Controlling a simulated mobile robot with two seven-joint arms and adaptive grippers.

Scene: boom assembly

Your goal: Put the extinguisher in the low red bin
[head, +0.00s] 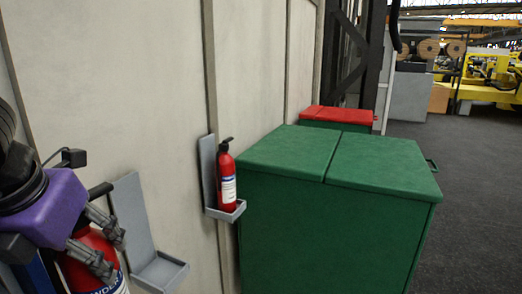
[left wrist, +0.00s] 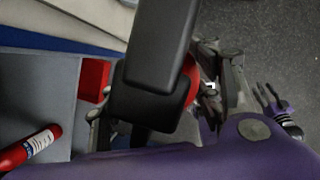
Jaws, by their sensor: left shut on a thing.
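My left gripper (head: 105,243) is at the lower left of the head view, its fingers shut around the upper part of a red extinguisher (head: 108,280). The lower part of this extinguisher is cut off by the picture edge. In the left wrist view its black handle (left wrist: 165,45) is close to the camera and hides much of its red body. The low bin with a red lid (head: 337,115) stands behind the green bin, lid closed, its front mostly hidden. My right gripper (left wrist: 272,97) shows small in the left wrist view, empty, its fingers apart.
An empty grey wall bracket (head: 133,222) is beside my left gripper. A second extinguisher (head: 226,178) stands upright in another bracket (head: 209,165). A large closed green bin (head: 320,225) blocks the middle. Open dark floor (head: 470,200) lies to the right.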

